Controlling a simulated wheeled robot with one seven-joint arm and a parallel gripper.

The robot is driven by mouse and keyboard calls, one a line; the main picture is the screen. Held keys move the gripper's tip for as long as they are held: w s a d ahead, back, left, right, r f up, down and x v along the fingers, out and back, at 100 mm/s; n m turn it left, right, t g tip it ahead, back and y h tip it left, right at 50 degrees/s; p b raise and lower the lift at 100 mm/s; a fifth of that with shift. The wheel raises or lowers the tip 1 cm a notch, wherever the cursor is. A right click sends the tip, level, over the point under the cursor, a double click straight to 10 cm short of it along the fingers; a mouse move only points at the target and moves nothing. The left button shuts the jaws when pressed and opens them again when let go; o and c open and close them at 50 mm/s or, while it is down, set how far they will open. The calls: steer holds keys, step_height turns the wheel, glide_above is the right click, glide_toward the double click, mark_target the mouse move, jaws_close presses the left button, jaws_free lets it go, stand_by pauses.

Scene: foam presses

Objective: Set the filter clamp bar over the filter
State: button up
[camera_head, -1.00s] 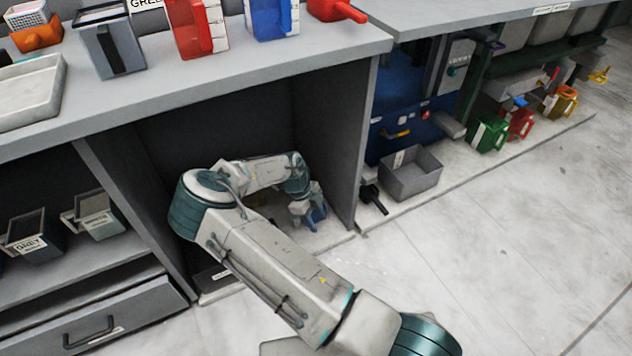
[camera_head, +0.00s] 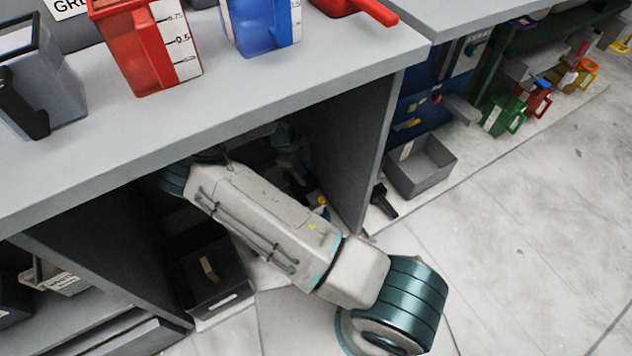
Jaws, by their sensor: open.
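I cannot make out the filter or the filter clamp bar in the head view. My arm reaches into the dark bay under the counter. Its wrist shows dimly at the back of the bay, and my forearm crosses in front of it. My gripper cannot be made out, as the forearm and shadow hide that area. A small blue and yellow part (camera_head: 323,206) shows low in the bay, just right of my forearm; I cannot tell what it is.
The counter (camera_head: 250,90) overhangs my arm and bears red and blue jugs. The bay's right wall (camera_head: 362,150) stands close to my arm. A black bin (camera_head: 213,285) sits low at left. A grey bin (camera_head: 422,168) stands outside, right. The floor (camera_head: 520,250) at right is clear.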

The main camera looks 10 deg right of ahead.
mark_target(321, 198)
steer(key=b+x, duration=0.1)
steer(key=x, duration=0.3)
steer(key=b+x, duration=0.2)
steer(key=x, duration=0.3)
steer(key=w+b+x, duration=0.1)
steer(key=x, duration=0.3)
steer(key=shift+s+d+f+b, duration=0.1)
steer(key=shift+f+b, duration=0.2)
steer(key=shift+f, duration=0.1)
jaws_close()
